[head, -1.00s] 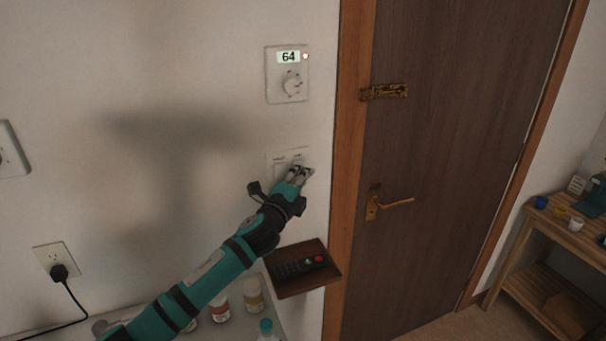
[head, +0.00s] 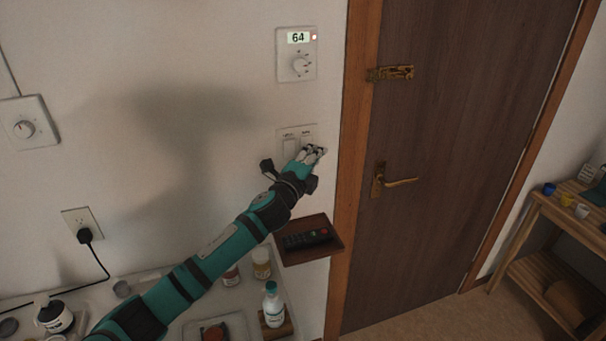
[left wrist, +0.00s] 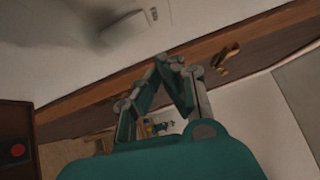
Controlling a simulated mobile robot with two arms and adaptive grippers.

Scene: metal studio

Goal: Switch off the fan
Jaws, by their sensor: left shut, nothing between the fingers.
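A white wall plate (head: 282,133) with two labelled rocker switches is on the wall left of the door frame. Its left rocker (head: 290,148) shows clearly; its right rocker is partly hidden behind my gripper. The labels are too small to read surely. My left gripper (head: 315,152) is shut and empty, its fingertips at the lower right part of the plate. I cannot tell whether they touch it. In the left wrist view the gripper (left wrist: 168,62) shows with its fingers together. No fan shows in the views. My right gripper is not in view.
A thermostat (head: 297,47) reading 64 is above the plate, and a dial (head: 23,125) is at far left. A small shelf with a remote (head: 307,239) juts out below the gripper. Bottles (head: 272,305) stand on the counter. The door (head: 455,150) is to the right.

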